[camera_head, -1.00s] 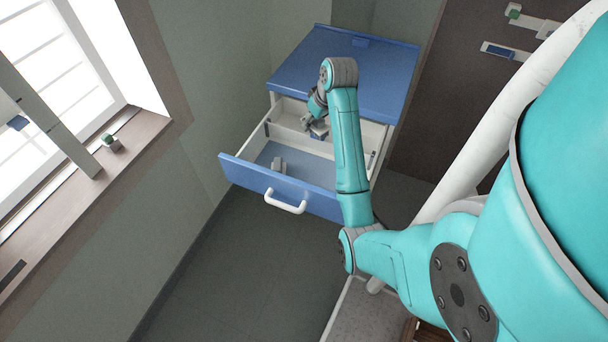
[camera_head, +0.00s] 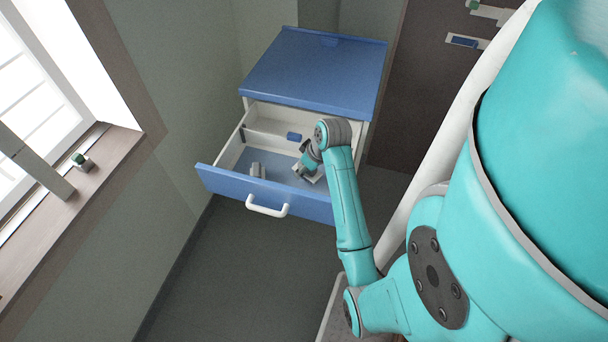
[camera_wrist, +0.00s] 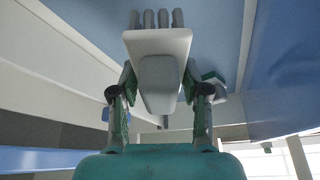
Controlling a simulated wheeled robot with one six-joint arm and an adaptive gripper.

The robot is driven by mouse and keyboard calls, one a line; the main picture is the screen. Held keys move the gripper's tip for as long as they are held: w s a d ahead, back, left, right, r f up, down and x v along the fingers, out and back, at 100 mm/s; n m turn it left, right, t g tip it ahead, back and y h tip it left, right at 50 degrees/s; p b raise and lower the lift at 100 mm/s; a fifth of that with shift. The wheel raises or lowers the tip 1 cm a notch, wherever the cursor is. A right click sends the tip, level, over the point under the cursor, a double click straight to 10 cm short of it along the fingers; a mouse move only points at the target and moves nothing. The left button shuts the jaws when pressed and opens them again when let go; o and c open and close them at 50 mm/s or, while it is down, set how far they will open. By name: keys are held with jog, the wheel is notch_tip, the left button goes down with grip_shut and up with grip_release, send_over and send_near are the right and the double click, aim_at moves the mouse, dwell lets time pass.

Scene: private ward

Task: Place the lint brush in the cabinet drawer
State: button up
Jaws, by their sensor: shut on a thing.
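My gripper (camera_wrist: 160,108) is shut on a pale grey-white object, which I take to be the lint brush (camera_wrist: 158,72). In the wrist view it sits between the two fingers, with several grey prongs showing beyond its far end. In the head view my gripper (camera_head: 304,168) is over the right part of the open cabinet drawer (camera_head: 222,180), inside its outline. A white bit of the held object (camera_head: 316,179) shows beside the gripper; most of it is hidden. I cannot tell whether it touches the blue drawer floor.
A small grey object (camera_head: 257,171) stands in the drawer at the left front. A small blue item (camera_head: 294,136) shows near the drawer's back. The blue cabinet top (camera_head: 315,72) is clear. A windowsill with a small green-topped object (camera_head: 80,161) is at left.

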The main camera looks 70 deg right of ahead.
aim_at(305, 175)
jog(key=shift+f, duration=1.75)
jog(key=shift+f, duration=0.15)
jog(key=o, duration=1.1)
jog(key=shift+o, duration=0.2)
jog(key=v, duration=1.2)
